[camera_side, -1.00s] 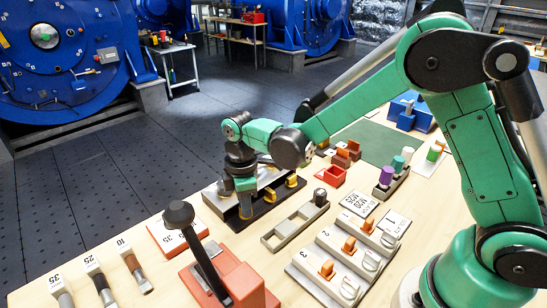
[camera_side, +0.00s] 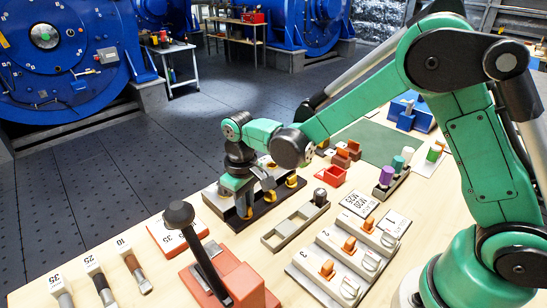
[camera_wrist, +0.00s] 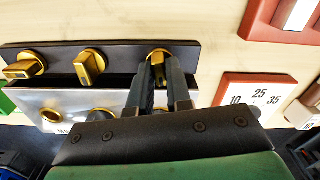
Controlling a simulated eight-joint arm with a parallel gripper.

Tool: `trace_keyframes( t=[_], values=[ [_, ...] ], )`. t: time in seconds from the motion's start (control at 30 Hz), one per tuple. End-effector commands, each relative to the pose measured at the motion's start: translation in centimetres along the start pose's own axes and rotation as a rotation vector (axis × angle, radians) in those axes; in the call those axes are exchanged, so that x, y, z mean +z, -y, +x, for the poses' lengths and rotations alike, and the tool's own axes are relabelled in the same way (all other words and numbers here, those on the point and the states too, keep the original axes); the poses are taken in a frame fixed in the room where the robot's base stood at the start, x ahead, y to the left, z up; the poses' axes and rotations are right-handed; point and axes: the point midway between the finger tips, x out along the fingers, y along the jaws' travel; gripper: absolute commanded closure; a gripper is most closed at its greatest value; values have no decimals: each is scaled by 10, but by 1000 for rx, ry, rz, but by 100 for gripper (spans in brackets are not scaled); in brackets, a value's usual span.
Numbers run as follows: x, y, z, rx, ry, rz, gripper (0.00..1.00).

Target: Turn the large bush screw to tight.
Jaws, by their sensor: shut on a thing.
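A black strip (camera_wrist: 122,54) carries three brass screws with raised grips. My gripper (camera_wrist: 160,62) is shut on the brass screw at the right end of the strip (camera_wrist: 158,50) in the wrist view; the fingers hide part of its grip. The middle screw (camera_wrist: 90,64) and the left screw (camera_wrist: 26,64) stand free. In the side view my gripper (camera_side: 244,208) points down at the near end of the strip. I cannot read which screw is the large one.
A silver plate (camera_wrist: 105,97) with brass-ringed holes lies along the strip. A white card marked 10, 25, 35 (camera_wrist: 256,90) is nearby. In the side view, a red lever block (camera_side: 232,285) stands in front and a grey tray (camera_side: 290,226) lies to the right.

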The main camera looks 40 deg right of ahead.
Motion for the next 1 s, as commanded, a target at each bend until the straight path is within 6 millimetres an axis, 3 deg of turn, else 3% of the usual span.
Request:
trace_keyframes(
  t=[0.4, 0.93, 0.97, 1.0],
  values=[
    [-1, 0, 0, -1, -2, 177, 100],
    [-1, 0, 0, -1, -2, 199, 100],
    [-1, 0, 0, -1, -3, 199, 80],
    [-1, 0, 0, -1, -3, 199, 69]
  ],
)
